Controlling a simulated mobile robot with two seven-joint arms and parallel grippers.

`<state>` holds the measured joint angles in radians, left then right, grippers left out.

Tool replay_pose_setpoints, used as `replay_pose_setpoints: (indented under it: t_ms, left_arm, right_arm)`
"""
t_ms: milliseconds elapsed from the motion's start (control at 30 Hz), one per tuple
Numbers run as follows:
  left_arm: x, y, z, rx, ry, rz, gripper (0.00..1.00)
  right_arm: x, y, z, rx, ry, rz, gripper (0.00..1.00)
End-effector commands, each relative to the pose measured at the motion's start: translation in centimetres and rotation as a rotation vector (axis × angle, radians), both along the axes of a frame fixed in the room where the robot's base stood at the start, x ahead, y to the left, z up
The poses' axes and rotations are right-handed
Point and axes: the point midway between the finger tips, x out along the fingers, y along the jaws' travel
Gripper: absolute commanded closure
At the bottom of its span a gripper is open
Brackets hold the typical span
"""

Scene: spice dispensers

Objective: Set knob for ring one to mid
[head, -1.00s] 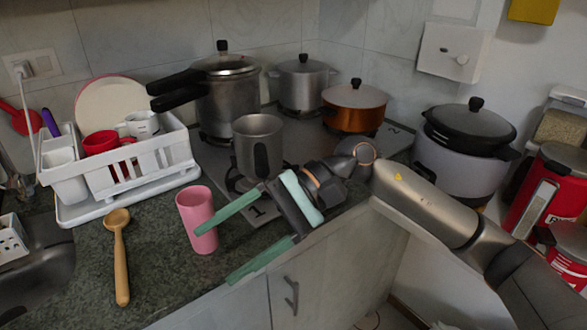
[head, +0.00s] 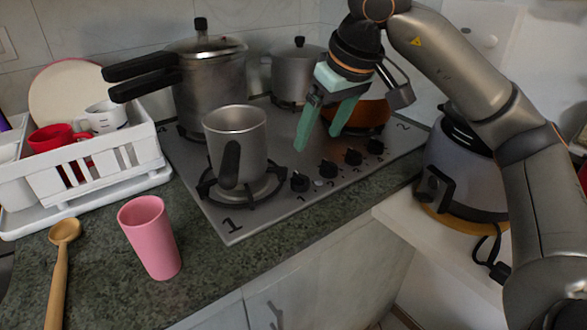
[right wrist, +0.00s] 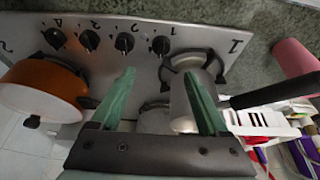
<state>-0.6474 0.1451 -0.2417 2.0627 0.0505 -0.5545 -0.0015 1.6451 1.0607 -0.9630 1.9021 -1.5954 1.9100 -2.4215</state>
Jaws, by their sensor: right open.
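The grey cooktop (head: 232,222) has a row of several black knobs along its front right. The knob for ring one (head: 299,182) is nearest the corner marked 1; in the right wrist view it (right wrist: 161,45) is at the right end of the row. Ring one (head: 265,191) has a steel pot with a black handle on it. My right gripper (head: 319,138) is open and empty above the cooktop, behind the knob row, pointing down. In the right wrist view its fingertips (right wrist: 160,72) are apart, with the ring-one knob beyond them, untouched. My left gripper is out of view.
The steel pot (head: 237,140) stands left of my gripper. An orange-brown pot (head: 370,115) is close behind it. A pressure cooker (head: 207,95) and another pot (head: 295,75) stand at the back. A pink cup (head: 150,240) is on the counter in front, left.

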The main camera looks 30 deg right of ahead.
Motion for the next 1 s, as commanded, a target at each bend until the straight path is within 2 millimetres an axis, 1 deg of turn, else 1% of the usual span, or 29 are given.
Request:
replay_pose_setpoints:
  t_ms: [167, 400, 600, 800, 1000]
  left_arm:
    - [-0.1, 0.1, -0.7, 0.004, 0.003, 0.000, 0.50]
    - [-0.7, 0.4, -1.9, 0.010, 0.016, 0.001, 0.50]
    - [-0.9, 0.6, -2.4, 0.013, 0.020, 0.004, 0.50]
    - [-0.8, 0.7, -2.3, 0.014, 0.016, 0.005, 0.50]
    - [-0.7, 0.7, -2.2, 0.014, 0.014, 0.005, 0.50]
  right_arm:
    - [0.9, 0.1, -2.7, 0.000, 0.006, 0.000, 0.22]
    - [2.8, 0.3, -7.4, 0.003, 0.006, 0.000, 0.22]
    - [4.0, 0.4, -10.1, 0.003, 0.004, 0.000, 0.22]
    - [4.5, 0.5, -11.1, 0.003, 0.002, 0.001, 0.22]
    - [4.6, 0.5, -11.2, 0.004, 0.001, 0.002, 0.22]
